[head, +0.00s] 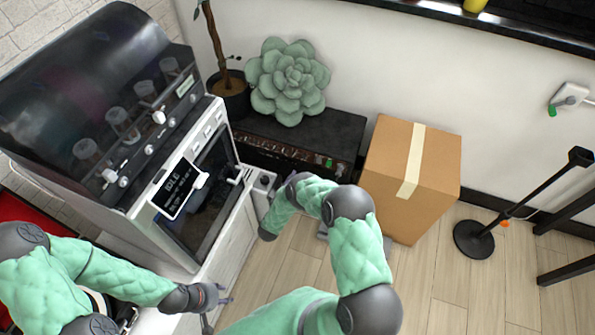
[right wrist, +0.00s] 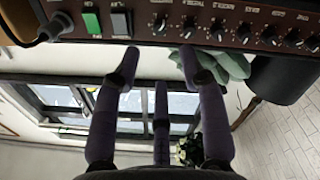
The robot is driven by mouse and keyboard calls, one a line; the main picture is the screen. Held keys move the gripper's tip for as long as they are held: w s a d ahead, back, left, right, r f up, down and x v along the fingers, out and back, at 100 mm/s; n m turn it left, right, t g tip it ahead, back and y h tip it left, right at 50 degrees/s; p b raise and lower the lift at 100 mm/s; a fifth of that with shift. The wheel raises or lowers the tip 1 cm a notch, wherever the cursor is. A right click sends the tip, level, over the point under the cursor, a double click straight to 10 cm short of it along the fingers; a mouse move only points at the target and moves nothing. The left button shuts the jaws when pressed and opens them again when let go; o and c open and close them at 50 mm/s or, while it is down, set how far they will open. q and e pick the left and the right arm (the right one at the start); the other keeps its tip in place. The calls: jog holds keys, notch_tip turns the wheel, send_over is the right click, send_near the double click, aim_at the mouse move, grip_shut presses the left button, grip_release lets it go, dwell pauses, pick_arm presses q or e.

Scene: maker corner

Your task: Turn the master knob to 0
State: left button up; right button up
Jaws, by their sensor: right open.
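The black amplifier (head: 310,128) stands against the wall in the head view, its front partly hidden by my right arm. Its dark brown control panel (right wrist: 140,10) crosses the top of the right wrist view, with a row of several black knobs. The labels are too small to tell which knob is the master. My right gripper (right wrist: 160,62) is open and empty. Two fingertips are near the panel's lower edge in that view, below the knobs; I cannot tell whether they touch. My left gripper (head: 222,292) is beside the white cabinet, its finger opening too small to judge.
A lit green switch (right wrist: 91,20) and a black switch (right wrist: 121,22) sit on the panel, with a plugged cable (right wrist: 55,27) beside them. A succulent (head: 290,82) is on the amplifier. A cardboard box (head: 440,165) stands to its right. A machine (head: 120,110) stands left.

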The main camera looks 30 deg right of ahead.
jog(key=shift+v, duration=1.05)
